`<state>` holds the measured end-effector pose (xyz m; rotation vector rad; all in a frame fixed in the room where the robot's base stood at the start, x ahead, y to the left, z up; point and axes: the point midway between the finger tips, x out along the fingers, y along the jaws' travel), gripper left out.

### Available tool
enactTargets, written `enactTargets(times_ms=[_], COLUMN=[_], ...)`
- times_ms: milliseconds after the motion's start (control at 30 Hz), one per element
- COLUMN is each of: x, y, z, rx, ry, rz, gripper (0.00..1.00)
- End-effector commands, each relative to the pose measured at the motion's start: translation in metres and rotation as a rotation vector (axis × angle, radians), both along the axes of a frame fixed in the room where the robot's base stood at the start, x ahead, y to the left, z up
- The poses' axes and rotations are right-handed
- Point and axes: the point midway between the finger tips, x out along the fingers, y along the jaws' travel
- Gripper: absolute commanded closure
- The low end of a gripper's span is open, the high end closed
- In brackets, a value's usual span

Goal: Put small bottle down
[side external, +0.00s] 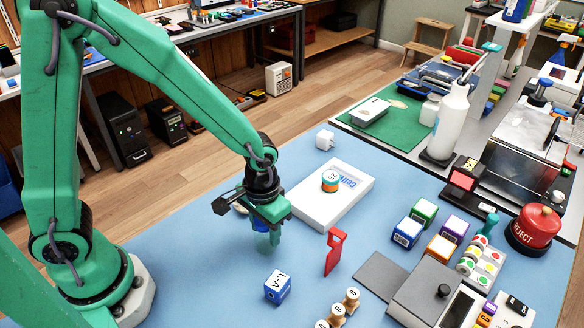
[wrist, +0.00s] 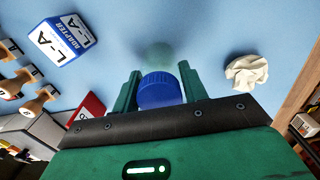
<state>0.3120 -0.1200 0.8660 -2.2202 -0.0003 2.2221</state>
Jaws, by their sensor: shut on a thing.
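The small bottle has a blue ribbed cap (wrist: 160,92) and a pale green, see-through body (wrist: 158,52). My gripper (wrist: 158,82) is shut on it, with one green finger on each side of the cap. In the side view my gripper (side external: 266,224) points down over the blue mat, and the bottle body (side external: 270,240) hangs below the fingers. The bottle looks about upright. I cannot tell whether its base touches the mat.
An L-A adapter cube (side external: 278,287) and a red upright tag (side external: 334,250) stand nearby. A white box (side external: 312,212) with a round stack on it lies behind. Crumpled paper (wrist: 247,72) lies close to my gripper. The mat (side external: 200,265) is clear left of the cube.

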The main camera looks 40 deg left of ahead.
Motion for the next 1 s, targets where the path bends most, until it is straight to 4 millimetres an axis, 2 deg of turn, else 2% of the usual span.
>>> enactTargets(times_ms=[33,67,167,667,867,1000], x=[0.000,0.000,0.000,0.000,0.001,0.001], y=[0.000,0.000,0.000,0.000,0.000,-0.001], z=[-0.001,-0.002,-0.001,0.004,0.021,0.040], rx=[0.000,0.000,0.000,-0.001,-0.001,-0.002], ry=[0.001,0.001,0.000,-0.001,-0.003,-0.005], rz=[0.000,0.000,0.000,0.000,0.000,0.000], gripper=[0.81,0.55,0.35,0.35,0.35,0.35])
